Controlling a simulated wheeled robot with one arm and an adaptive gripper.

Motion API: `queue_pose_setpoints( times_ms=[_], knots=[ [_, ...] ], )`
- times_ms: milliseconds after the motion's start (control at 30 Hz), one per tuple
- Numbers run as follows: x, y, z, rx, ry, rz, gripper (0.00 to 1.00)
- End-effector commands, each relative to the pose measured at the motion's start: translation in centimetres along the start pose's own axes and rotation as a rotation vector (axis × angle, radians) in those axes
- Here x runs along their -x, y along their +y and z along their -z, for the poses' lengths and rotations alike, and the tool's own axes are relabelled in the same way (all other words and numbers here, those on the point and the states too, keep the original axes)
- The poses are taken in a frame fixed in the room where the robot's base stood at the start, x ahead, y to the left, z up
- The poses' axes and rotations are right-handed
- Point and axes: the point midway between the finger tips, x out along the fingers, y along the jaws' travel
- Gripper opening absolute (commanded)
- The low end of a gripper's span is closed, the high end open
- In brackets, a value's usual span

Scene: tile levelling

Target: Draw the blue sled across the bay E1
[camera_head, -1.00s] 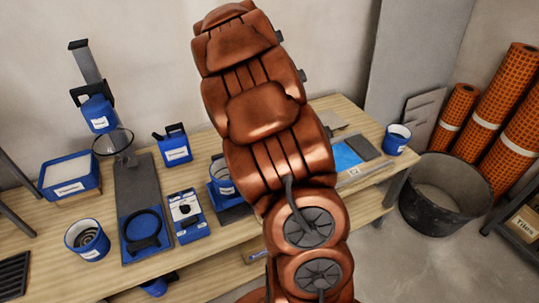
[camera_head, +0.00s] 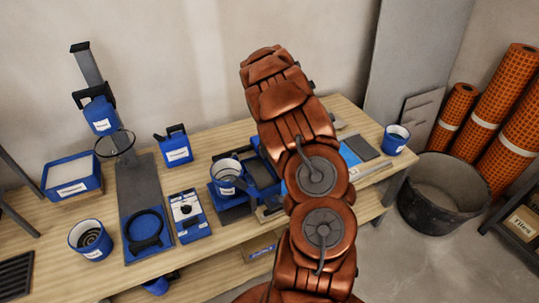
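My copper-coloured arm rises through the middle of the picture and covers part of the bench. My gripper is not in view. No thing can be surely told as the blue sled. A blue-framed piece with a dark inside (camera_head: 262,172) lies mid-bench, partly hidden behind my arm. Left of it, a blue cup-like container (camera_head: 227,175) stands on a blue and dark base. A light blue panel (camera_head: 350,154) lies flat right of my arm, partly hidden. No E1 mark is readable.
On the wooden bench (camera_head: 215,238) stand a blue mixing stand (camera_head: 101,115), a blue box (camera_head: 72,176), a blue can (camera_head: 175,148), a bucket (camera_head: 90,240) and a small blue device (camera_head: 188,214). A blue cup (camera_head: 396,138) is at the right end. A black tub (camera_head: 442,192) stands on the floor.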

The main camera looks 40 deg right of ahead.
Motion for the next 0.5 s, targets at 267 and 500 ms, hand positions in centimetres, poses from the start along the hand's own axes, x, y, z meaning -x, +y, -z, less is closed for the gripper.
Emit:
queue_pose_setpoints(
  times_ms=[267,500],
  knots=[
    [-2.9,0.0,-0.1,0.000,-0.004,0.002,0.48],
    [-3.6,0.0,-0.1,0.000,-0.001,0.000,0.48]
  ],
)
